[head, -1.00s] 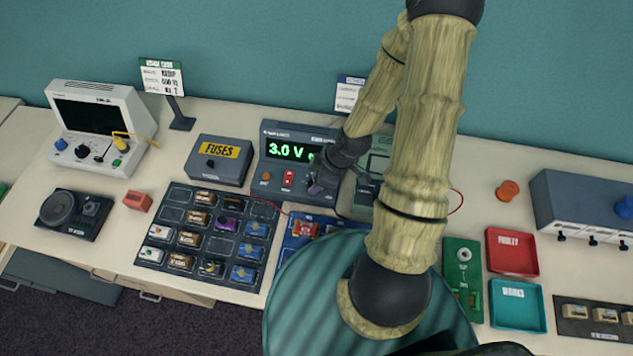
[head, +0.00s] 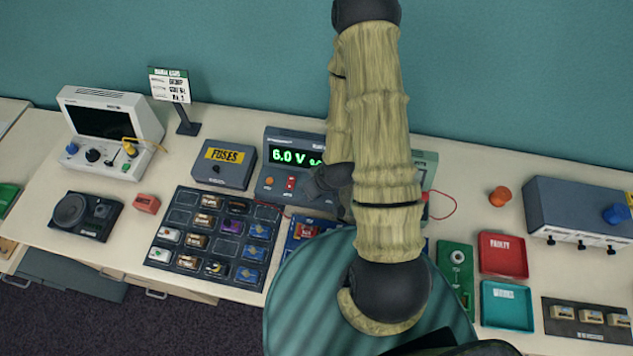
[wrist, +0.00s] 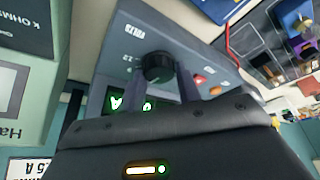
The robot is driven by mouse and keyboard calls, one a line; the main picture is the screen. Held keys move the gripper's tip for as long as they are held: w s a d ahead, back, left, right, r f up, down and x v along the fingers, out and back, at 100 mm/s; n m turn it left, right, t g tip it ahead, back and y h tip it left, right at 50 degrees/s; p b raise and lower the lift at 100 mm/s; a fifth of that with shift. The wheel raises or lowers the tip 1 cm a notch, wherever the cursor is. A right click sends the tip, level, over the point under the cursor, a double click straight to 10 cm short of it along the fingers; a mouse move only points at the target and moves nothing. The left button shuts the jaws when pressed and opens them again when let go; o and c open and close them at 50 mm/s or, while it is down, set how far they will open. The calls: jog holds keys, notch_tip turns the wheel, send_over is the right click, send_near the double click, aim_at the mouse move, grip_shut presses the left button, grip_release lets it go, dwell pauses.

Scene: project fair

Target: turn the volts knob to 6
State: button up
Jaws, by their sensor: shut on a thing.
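The power supply (head: 270,182) stands at the middle back of the bench, and its green display (head: 289,156) reads 6.0 V. Its black volts knob (wrist: 157,67) shows in the wrist view below the "VOLTS" lettering. My gripper (wrist: 172,82) is shut on the knob, with one finger on each side of it. In the head view my gripper (head: 322,182) is at the right part of the supply's front, and my arm hides the knob and part of the display. The knob's pointer cannot be made out.
A fuses box (head: 224,164) stands left of the supply, and a black tray of parts (head: 181,221) lies in front. A meter (head: 427,170) stands close on the right, partly behind my arm. A red lead (head: 440,205) loops on the bench there.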

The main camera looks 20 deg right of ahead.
dwell(0.3)
jog(key=o, duration=1)
jog(key=shift+c, duration=0.2)
jog(key=shift+r, duration=0.15)
